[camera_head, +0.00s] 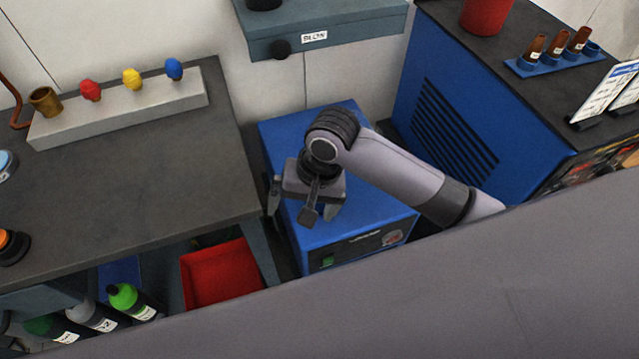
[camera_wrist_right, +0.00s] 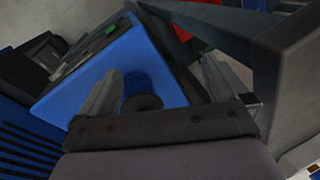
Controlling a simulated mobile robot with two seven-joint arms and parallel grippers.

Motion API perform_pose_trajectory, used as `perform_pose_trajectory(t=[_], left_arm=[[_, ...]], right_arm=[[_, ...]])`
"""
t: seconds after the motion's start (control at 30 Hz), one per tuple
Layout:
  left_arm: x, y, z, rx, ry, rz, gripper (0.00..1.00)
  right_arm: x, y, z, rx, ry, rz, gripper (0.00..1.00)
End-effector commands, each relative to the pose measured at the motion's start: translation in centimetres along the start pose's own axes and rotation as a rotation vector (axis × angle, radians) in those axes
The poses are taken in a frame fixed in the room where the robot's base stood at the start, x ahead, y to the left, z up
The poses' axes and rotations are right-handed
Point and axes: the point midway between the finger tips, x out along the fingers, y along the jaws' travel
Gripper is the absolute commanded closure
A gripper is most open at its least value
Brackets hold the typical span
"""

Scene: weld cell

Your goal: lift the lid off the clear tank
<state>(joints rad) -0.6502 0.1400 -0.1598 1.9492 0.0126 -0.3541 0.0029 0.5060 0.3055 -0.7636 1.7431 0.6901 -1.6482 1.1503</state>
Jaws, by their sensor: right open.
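I cannot make out a clear tank or its lid in either view. My right gripper (camera_head: 302,213) is above the blue cabinet (camera_head: 360,222) in the middle of the head view, its two fingers apart and nothing seen held. In the right wrist view its fingers (camera_wrist_right: 163,76) stand apart over the blue top. A dark rounded shape (camera_wrist_right: 145,102) shows between them near the finger bases; I cannot tell what it is. The gripper and arm hide part of the cabinet top. My left gripper is not in view.
A dark workbench (camera_head: 130,185) stands left, with a red bin (camera_head: 222,274) and several bottles (camera_head: 130,300) low beside it. A larger blue cabinet (camera_head: 450,120) stands right. A grey shelf (camera_head: 350,28) is on the wall behind. Gaps around the middle cabinet are narrow.

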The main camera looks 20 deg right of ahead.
Motion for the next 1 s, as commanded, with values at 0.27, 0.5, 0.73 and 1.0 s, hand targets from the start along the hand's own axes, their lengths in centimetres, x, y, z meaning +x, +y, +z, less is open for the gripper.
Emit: perform_pose_trajectory(t=[0.27,0.5,0.73,1.0], left_arm=[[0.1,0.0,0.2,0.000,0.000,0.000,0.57],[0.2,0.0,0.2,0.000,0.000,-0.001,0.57],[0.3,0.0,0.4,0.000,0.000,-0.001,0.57],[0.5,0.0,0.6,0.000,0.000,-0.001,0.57]], right_arm=[[-3.6,0.8,-5.6,0.280,0.023,0.178,0.00],[-5.7,1.7,-8.0,0.435,0.051,0.251,0.00],[-3.9,2.3,-8.1,0.452,0.053,0.259,0.00],[-0.1,3.4,-7.6,0.451,0.052,0.258,0.00]])
